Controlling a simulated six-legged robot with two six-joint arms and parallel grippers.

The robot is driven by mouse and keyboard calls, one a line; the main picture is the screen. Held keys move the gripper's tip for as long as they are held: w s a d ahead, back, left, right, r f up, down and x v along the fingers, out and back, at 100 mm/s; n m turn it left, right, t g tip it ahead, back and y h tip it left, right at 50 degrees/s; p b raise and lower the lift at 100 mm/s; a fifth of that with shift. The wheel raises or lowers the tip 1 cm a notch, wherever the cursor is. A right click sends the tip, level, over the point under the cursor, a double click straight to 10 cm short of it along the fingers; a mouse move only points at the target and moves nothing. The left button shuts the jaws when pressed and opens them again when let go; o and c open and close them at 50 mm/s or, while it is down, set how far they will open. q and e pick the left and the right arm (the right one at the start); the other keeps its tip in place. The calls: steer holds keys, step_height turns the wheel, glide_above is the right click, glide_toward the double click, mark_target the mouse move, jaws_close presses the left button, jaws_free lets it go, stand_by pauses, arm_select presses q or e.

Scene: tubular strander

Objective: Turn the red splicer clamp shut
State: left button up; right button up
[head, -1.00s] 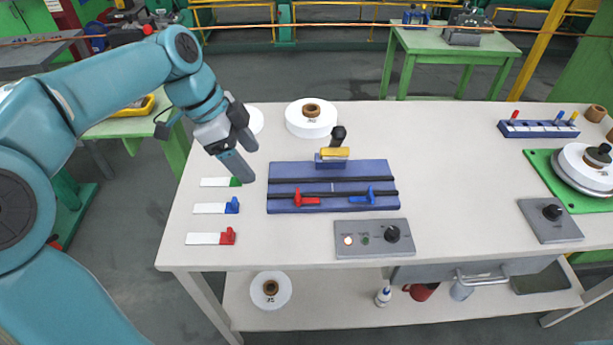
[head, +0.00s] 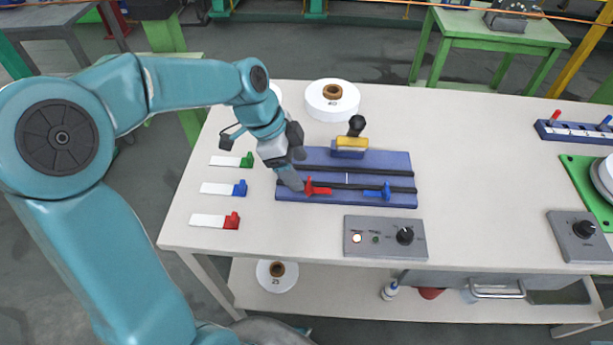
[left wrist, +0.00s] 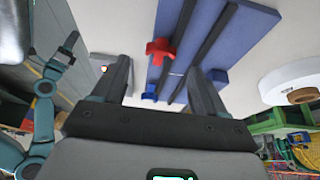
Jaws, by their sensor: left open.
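The blue splicer block (head: 355,160) lies on the white table with two dark grooves along it. The red splicer clamp (head: 317,188) sits on the left part of its front groove, its bar lying along the groove. The blue clamp (head: 378,191) sits further right on the same groove. My left gripper (head: 291,180) is at the left end of the block, just left of the red clamp. In the left wrist view its fingers (left wrist: 160,85) are open and apart, with the red clamp (left wrist: 161,50) beyond and between them.
A grey control box (head: 385,237) with a lit lamp and knob stands in front of the block. A black-handled yellow part (head: 351,143) stands at its back. Green, blue and red tagged strips (head: 215,221) lie left. A white spool (head: 332,98) stands behind.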

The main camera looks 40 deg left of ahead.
mark_target(308, 183)
arm_select(q)
steer(key=x, duration=0.4)
steer(key=shift+w+d+f, duration=0.1)
steer(key=shift+d+f, duration=0.1)
steer(key=shift+f, duration=0.1)
steer(key=shift+w+f, duration=0.15)
steer(key=shift+f, duration=0.05)
steer(key=c, duration=1.1)
steer(key=shift+o, duration=0.2)
